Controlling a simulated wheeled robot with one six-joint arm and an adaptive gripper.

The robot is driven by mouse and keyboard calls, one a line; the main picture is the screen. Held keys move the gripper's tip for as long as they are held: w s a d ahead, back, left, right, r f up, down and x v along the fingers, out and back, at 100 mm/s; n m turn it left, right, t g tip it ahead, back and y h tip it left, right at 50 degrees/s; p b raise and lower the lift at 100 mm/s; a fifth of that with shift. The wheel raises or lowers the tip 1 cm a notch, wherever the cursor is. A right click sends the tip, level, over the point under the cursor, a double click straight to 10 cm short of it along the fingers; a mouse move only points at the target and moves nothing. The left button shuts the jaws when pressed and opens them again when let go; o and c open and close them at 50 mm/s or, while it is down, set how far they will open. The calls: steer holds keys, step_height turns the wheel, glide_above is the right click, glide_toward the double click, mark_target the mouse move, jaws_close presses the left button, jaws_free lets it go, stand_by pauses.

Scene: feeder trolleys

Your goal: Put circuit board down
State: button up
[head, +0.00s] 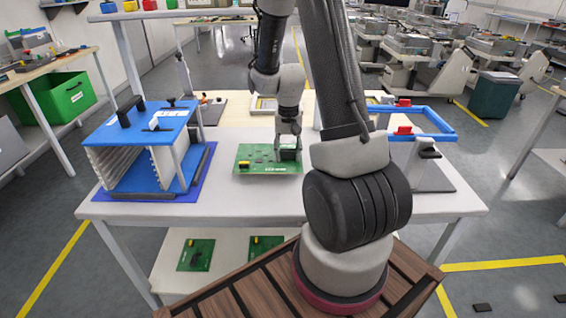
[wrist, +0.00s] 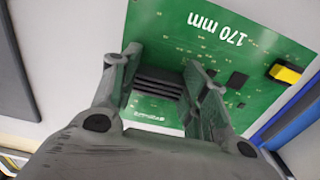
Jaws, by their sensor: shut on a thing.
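A green circuit board (head: 262,169) with a yellow part and dark chips is at the middle of the white table, in the head view. Its face with the print "170 mm" fills much of the wrist view (wrist: 220,30). My gripper (head: 288,150) is over the board's right part, its fingers on either side of a black ribbed component. In the wrist view my gripper (wrist: 160,85) is shut on this component of the board. The board looks level; I cannot tell whether its underside touches the table.
A blue and white slotted rack (head: 140,150) stands on a blue mat to the left. A blue frame (head: 432,122) with red clamps is at the right. Two more green boards (head: 196,254) lie on the lower shelf. The white table (head: 230,200) is bare in front of the board.

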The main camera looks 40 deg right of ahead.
mark_target(287, 158)
steer(key=shift+f, duration=2.15)
steer(key=shift+f, duration=0.1)
steer(key=o, duration=1.3)
